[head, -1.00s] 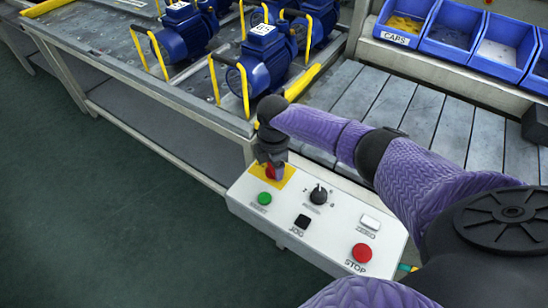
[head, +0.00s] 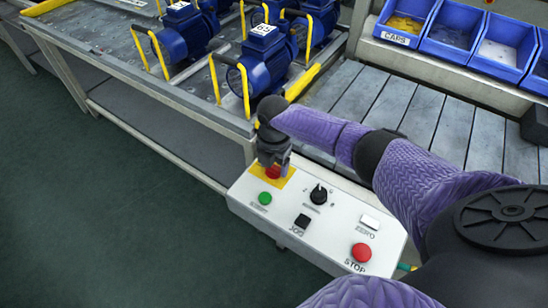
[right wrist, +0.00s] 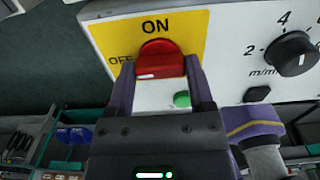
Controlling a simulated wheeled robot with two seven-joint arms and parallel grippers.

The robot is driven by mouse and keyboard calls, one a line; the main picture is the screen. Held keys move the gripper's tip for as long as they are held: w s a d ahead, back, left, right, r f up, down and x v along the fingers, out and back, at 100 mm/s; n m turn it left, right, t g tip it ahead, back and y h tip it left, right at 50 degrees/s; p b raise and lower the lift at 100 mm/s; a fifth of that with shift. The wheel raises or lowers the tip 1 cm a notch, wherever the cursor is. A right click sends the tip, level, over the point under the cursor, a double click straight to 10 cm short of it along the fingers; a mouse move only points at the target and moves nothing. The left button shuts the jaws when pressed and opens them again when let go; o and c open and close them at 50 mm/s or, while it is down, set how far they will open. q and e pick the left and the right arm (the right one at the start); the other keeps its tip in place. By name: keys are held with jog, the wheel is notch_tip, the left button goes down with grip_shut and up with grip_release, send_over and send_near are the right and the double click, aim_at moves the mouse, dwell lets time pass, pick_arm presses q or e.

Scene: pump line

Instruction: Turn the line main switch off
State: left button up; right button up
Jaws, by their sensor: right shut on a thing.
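The line main switch (head: 272,172) is a red knob on a yellow plate at the far left corner of the white control box (head: 330,228). In the right wrist view the red knob (right wrist: 160,62) sits below the word ON, with OFF to its left. A short white mark shows near its lower left edge. My right gripper (head: 273,160) comes down over the switch. In the right wrist view its two fingers (right wrist: 160,85) are shut on the knob, one on each side. The fingers hide part of the knob. My left gripper is not in view.
The box also carries a green button (head: 265,198), a black dial (head: 318,194), a black JOG button (head: 302,221), a white ZERO button (head: 370,222) and a red STOP button (head: 362,252). Blue pumps (head: 262,60) stand on the bench behind; a roller conveyor (head: 420,115) lies to the right.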

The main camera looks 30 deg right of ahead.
aim_at(274, 167)
dwell(0.3)
jog(key=o, duration=1.2)
jog(key=shift+o, duration=0.2)
notch_tip(274, 167, up, 10)
jog(key=p, duration=0.4)
jog(key=shift+f, duration=0.1)
